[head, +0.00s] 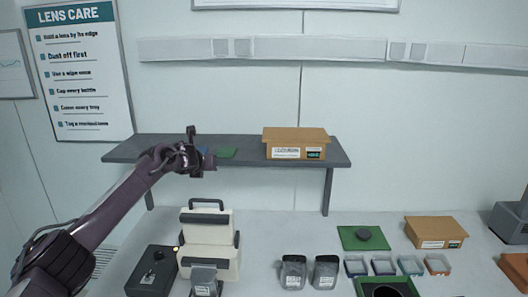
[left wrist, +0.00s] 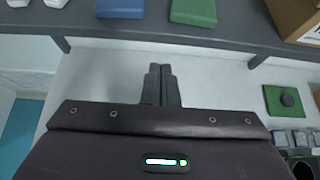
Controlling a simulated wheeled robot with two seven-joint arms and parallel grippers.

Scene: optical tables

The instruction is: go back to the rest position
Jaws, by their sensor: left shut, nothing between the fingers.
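My left arm comes in from the left in the head view. My left gripper (head: 195,168) is in front of the grey shelf, left of the cardboard box on it. In the left wrist view the two fingers of my left gripper (left wrist: 160,72) are together with nothing between them, just short of the shelf edge. My right gripper is in neither view.
The grey shelf (head: 240,145) carries a cardboard box (head: 295,140) and a green block (head: 227,153). Below stand a cream case (head: 207,232), a black box (head: 153,271), grey containers (head: 293,272) and a green mat (head: 374,235) on the white table (head: 270,235).

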